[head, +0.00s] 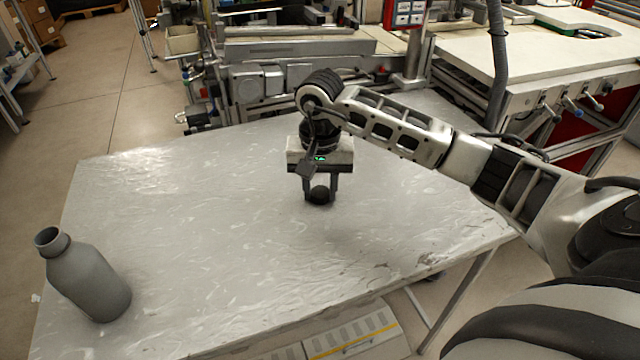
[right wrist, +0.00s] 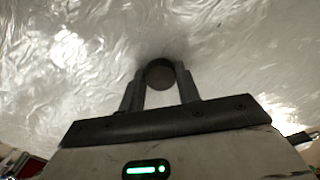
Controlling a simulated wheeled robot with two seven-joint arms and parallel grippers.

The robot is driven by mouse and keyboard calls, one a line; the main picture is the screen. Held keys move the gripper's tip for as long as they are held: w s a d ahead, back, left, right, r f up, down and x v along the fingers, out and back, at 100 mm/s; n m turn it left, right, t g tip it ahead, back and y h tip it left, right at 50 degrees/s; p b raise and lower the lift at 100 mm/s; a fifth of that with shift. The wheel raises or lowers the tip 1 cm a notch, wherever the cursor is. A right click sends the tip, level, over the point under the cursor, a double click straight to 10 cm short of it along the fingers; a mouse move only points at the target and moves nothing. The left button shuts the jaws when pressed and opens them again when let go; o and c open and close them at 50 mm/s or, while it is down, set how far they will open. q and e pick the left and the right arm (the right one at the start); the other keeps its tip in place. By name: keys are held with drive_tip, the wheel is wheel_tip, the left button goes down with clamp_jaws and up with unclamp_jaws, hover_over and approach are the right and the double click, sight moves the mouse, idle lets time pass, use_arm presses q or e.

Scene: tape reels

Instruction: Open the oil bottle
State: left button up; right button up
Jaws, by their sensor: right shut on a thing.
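The grey oil bottle (head: 86,281) stands upright at the left front of the table, its mouth open with no cap on it. My right gripper (head: 320,198) points down near the middle of the table, well to the right of the bottle. It is shut on a dark round cap (head: 320,194), held at or just above the table top; I cannot tell if it touches. In the right wrist view the cap (right wrist: 160,74) sits between the two fingertips. My left gripper is not in view.
The grey table (head: 220,220) is otherwise bare, with free room between the bottle and my right gripper. Behind it stands machinery (head: 290,75). A white workbench (head: 540,65) stands at the back right. The bottle is near the table's left edge.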

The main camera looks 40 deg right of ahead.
sight(320, 192)
drive_tip(key=o, duration=1.1)
drive_tip(key=shift+f, duration=0.1)
drive_tip(key=shift+r, duration=0.2)
drive_tip(key=shift+r+b, duration=0.3)
drive_tip(key=shift+r, duration=5.65)
